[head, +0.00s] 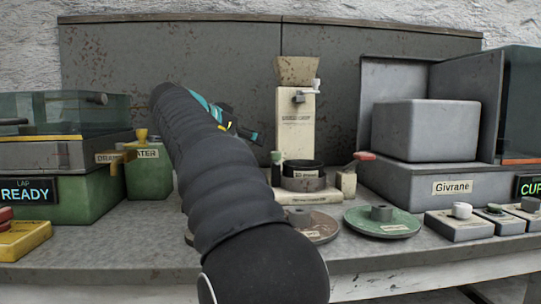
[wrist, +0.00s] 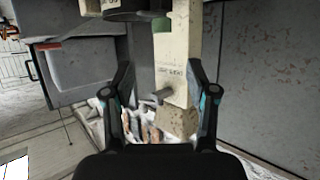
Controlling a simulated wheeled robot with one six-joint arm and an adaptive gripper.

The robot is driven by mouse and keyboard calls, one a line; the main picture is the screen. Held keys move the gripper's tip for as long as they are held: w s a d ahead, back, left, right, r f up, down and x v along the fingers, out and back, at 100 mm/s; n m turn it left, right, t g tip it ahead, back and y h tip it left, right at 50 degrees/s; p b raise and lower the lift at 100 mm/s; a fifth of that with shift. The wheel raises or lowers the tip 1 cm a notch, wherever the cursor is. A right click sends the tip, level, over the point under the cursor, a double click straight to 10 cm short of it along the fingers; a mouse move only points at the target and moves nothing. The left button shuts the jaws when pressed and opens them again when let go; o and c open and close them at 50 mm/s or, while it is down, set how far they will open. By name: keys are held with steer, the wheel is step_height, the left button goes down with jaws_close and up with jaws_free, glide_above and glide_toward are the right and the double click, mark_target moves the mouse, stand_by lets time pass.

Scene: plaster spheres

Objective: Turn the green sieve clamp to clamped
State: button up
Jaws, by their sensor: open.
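The green sieve clamp (head: 277,157) is a small upright green handle with a dark lower part, left of the black sieve ring (head: 302,170) on the cream machine (head: 296,118). Its exact turn position is too small to tell. In the wrist view, which is upside down, a pale green piece (wrist: 160,24) beside the dark ring (wrist: 135,8) looks like the clamp, at the top edge. My gripper (head: 240,124) is open and empty, left of the machine's column and above the clamp, apart from it. My arm hides part of the gripper in the head view.
A red-handled lever (head: 362,158) stands right of the sieve. A green disc (head: 382,222) and a brown disc (head: 316,228) lie in front. A green box (head: 149,172) stands at left, a grey Givrane unit (head: 425,130) at right. A hopper (head: 297,70) tops the column.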

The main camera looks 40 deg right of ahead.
mark_target(276, 153)
steer(key=x, duration=1.2)
steer(key=shift+w+d+f, duration=0.15)
steer(key=shift+d+f, duration=0.05)
steer(key=shift+f, duration=0.05)
